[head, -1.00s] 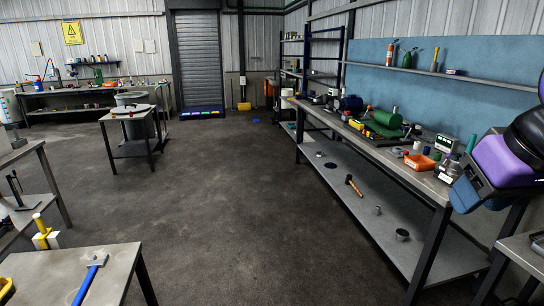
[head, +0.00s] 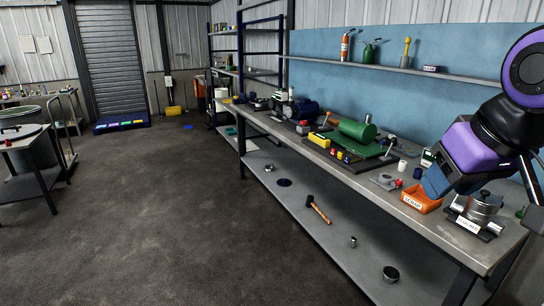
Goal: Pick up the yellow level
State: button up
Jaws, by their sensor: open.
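A small yellow block-like object (head: 319,140) lies on the long workbench at the right, just left of a green cylinder machine. It may be the yellow level, but it is too small to be sure. My purple and black arm shows at the upper right, in front of the bench's near part. I cannot make out my gripper's fingers. The arm hides part of the bench and wall behind it. The yellow object is well to the left of the arm and farther away, with nothing touching it that I can see.
The workbench (head: 455,236) holds the green machine (head: 357,132), an orange bin (head: 421,199) and a metal pot (head: 482,206). Its lower shelf carries a hammer (head: 318,209) and small cans. A shelf above holds bottles. Open floor (head: 170,220) lies at the left. A small table stands far left.

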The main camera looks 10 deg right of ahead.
aim_at(320, 141)
jog(key=i+z, duration=0.2)
jog(key=i, duration=0.2)
jog(key=i+j+z, duration=0.2)
jog(key=i, duration=0.25)
jog(key=i+j+z, duration=0.15)
jog(key=i+j, duration=0.65)
jog(key=i, duration=0.2)
jog(key=i+j+z, duration=0.1)
jog(key=i+j, duration=0.85)
jog(key=i+l, duration=0.05)
